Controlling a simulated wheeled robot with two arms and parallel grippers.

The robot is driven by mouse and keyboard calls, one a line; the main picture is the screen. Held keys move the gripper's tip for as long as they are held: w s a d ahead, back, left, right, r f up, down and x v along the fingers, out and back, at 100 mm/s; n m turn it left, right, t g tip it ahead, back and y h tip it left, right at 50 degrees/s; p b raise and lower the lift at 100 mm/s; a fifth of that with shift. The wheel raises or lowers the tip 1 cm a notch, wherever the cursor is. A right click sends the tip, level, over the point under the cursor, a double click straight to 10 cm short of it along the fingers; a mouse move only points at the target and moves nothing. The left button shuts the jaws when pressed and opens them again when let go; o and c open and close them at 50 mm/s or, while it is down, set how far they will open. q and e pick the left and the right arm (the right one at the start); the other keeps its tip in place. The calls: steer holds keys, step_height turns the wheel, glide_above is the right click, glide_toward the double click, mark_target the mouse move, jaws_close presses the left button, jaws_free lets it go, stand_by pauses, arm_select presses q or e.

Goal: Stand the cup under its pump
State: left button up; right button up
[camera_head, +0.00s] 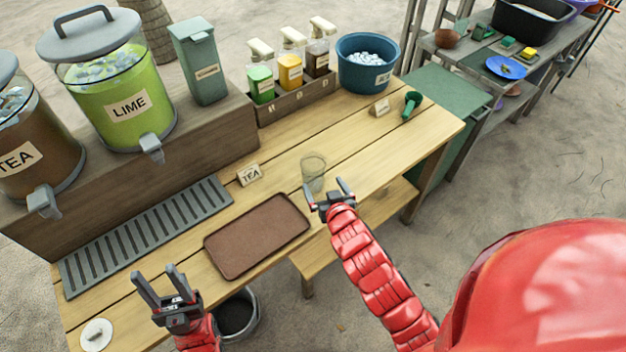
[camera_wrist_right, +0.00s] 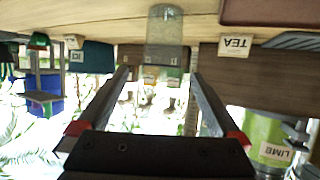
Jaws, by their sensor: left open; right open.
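A clear, empty-looking cup (camera_head: 313,172) stands upright on the wooden table, right of the TEA card (camera_head: 249,175). My right gripper (camera_head: 330,190) is open just in front of the cup, on its near side. In the right wrist view, which is upside down, the cup (camera_wrist_right: 165,30) is ahead between the spread fingers, apart from them. Three pump bottles with green (camera_head: 261,84), yellow (camera_head: 290,72) and brown (camera_head: 317,58) contents stand in a wooden rack (camera_head: 292,101) at the back. My left gripper (camera_head: 160,288) is open and empty over the table's front left.
A brown tray (camera_head: 257,236) lies left of the cup. A grey drip grate (camera_head: 146,237) lies below the LIME (camera_head: 122,113) and TEA (camera_head: 22,150) dispensers. A blue ice tub (camera_head: 368,64), small card (camera_head: 380,108) and green scoop (camera_head: 411,104) are at the back right.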

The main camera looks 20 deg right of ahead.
mark_target(317, 174)
steer(key=x, duration=0.4)
steer(key=shift+w+p, duration=0.3)
steer(key=shift+p, duration=0.1)
steer(key=shift+w+a+p, duration=0.1)
steer(key=shift+w+p, duration=0.25)
steer(key=shift+w, duration=0.2)
steer(key=p+x, duration=0.1)
steer(key=x, duration=0.2)
steer(key=shift+w+a+r, duration=0.1)
steer(key=shift+w, duration=0.05)
steer(key=shift+w+f, duration=0.3)
steer(key=shift+w, duration=0.1)
steer(key=shift+c, duration=0.2)
steer(key=c, duration=1.2)
steer(key=shift+c, duration=0.2)
